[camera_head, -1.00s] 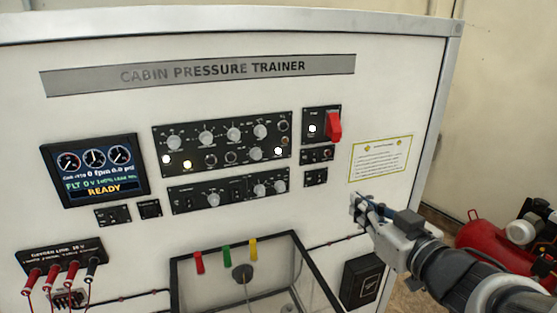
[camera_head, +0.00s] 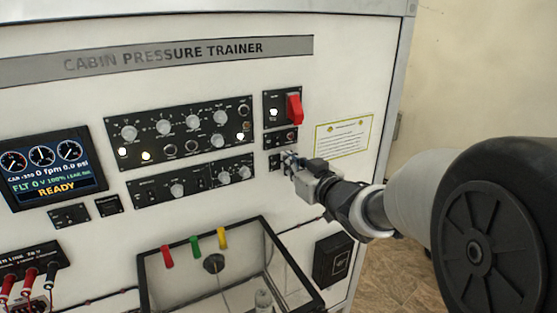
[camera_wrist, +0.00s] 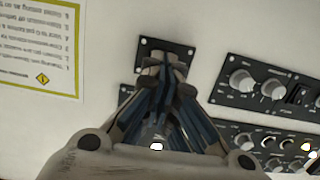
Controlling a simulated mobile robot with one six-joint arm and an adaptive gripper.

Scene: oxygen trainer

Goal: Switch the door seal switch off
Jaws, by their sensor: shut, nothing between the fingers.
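A small black switch plate (camera_head: 274,162) sits below the red-handled switch on the trainer's white face. Its label is too small to read, so I cannot tell if it is the door seal switch. In the wrist view a small black plate (camera_wrist: 181,52) lies at my fingertips, which hide its middle and any toggle. My gripper (camera_head: 288,158) is shut and empty, right at the lower small plate. It also shows in the wrist view (camera_wrist: 164,72). I cannot tell whether the tips touch the switch or which way it is set.
Another small plate (camera_head: 281,139) sits just above, under the red switch (camera_head: 294,108). Knob panels (camera_head: 180,137) lie close to the left. A yellow-edged note (camera_head: 343,138) is to the right. An open black-framed box (camera_head: 150,272) juts out below.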

